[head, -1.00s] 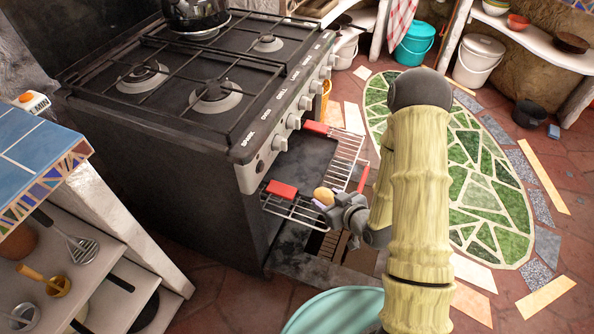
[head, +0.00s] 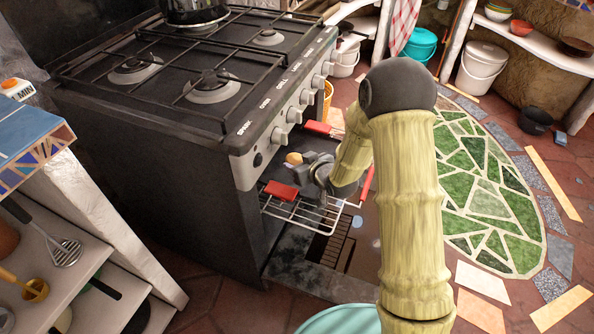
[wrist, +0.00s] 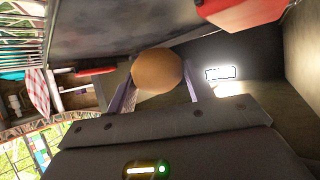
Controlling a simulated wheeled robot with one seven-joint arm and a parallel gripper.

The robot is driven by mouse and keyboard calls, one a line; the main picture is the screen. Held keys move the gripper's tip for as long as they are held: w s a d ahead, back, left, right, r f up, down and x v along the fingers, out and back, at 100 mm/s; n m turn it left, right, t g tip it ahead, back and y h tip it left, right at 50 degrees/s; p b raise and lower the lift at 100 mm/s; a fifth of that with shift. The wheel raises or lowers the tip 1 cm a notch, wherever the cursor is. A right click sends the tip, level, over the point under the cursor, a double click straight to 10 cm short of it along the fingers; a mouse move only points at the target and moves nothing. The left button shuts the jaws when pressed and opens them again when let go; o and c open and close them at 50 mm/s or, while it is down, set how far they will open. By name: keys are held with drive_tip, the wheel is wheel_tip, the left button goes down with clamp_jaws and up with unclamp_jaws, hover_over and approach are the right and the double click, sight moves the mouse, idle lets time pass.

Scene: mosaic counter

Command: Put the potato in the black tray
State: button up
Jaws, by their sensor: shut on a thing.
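The tan, round potato (head: 293,158) is between the fingers of my gripper (head: 304,163), which is shut on it in the oven opening below the stove knobs. In the wrist view the potato (wrist: 158,70) sits between the two pale purple fingers (wrist: 158,88). It is held above the wire rack. I cannot make out the black tray for certain; the dark area in the oven opening behind my gripper is partly hidden by my arm.
A wire rack (head: 297,216) juts from the oven, with a red pad (head: 281,190) at its near left and another red pad (head: 318,127) at the far side. The stove front with knobs (head: 280,136) is close above. A teal tub (head: 340,320) stands below.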

drive_tip(key=shift+w+a, duration=0.2)
drive_tip(key=shift+w, duration=0.05)
drive_tip(key=shift+w+a, duration=0.1)
drive_tip(key=shift+w, duration=0.1)
drive_tip(key=shift+w+a+f+b, duration=0.15)
drive_tip(key=shift+f+b, duration=0.9)
drive_tip(key=shift+f, duration=0.7)
drive_tip(key=shift+f, duration=0.15)
drive_tip(key=o, duration=1)
drive_tip(key=shift+o, duration=0.2)
